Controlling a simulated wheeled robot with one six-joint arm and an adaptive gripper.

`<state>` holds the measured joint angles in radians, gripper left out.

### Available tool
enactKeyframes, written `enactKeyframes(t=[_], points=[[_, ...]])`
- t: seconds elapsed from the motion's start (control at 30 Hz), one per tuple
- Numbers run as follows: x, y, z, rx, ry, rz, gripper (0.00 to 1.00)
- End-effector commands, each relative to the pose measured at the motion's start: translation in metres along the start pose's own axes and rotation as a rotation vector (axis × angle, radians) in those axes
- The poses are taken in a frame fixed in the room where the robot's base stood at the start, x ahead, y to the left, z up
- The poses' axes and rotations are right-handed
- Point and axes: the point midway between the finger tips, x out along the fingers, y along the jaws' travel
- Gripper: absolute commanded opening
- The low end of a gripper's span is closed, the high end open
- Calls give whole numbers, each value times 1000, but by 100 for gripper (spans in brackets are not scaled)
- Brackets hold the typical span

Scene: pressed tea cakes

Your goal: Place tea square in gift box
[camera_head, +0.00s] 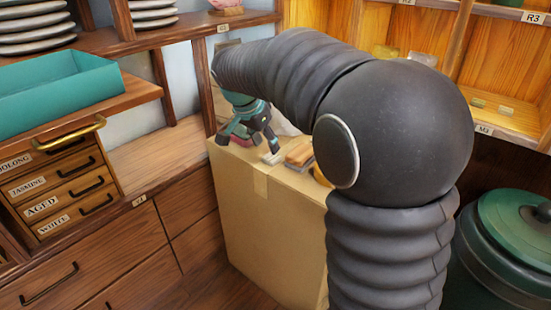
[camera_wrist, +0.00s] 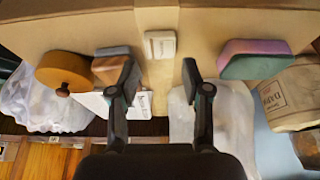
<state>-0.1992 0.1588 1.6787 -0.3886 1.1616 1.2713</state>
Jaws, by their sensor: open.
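A small pale block (camera_wrist: 160,44), perhaps the tea square, lies on the cardboard box (camera_head: 262,225). In the head view the pale block (camera_head: 271,158) is near the box's front edge. My gripper (camera_head: 248,141) is open and empty above the box top. In the wrist view the block shows between and beyond the fingertips of my gripper (camera_wrist: 159,76), apart from both. A teal open-topped box (camera_head: 65,88), likely the gift box, stands on the wooden counter at the left; its floor is mostly hidden.
A pink and green block (camera_wrist: 254,59) lies right. Stacked plates (camera_head: 36,28) stand above the teal box. A green bin (camera_head: 510,225) stands right.

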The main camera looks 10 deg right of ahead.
Motion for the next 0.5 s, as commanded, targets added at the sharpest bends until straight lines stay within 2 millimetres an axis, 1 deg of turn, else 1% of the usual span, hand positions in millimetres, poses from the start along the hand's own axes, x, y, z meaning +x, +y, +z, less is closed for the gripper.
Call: enactKeyframes(t=[0.07,0.3,0.4,0.5], points=[[7,0,-1,0,-1,2,48],[40,-1,-5,0,-1,4,48],[48,-1,-5,0,0,2,48],[51,-1,-5,0,0,1,48]])
